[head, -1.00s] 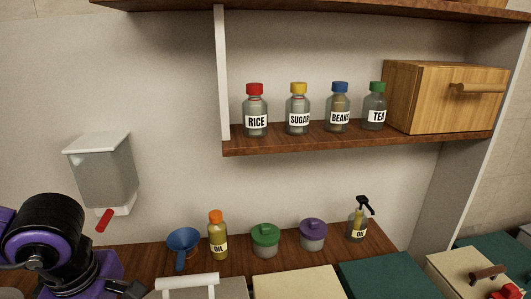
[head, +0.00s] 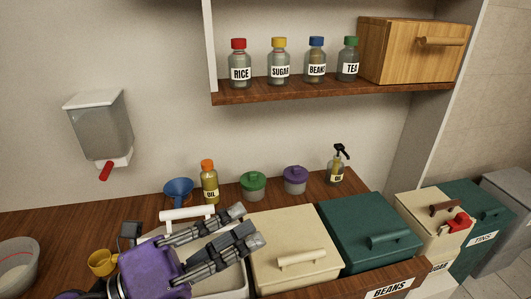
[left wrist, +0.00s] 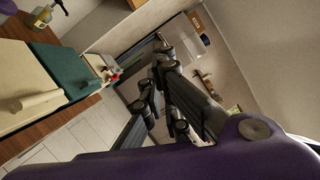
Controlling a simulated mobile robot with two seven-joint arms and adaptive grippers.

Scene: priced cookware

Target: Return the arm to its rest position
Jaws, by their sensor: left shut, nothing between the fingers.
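My left gripper (head: 240,228) is in the lower middle of the head view, with its purple body and grey-black fingers. Its fingers reach right over a white container and end near the cream box (head: 278,237). It is shut and empty. In the left wrist view my left gripper (left wrist: 159,60) points at the open room, with nothing between its fingers. My right gripper is not in view.
A yellow mug (head: 102,262) and bowl (head: 15,265) sit left. The green box (head: 360,235) is right.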

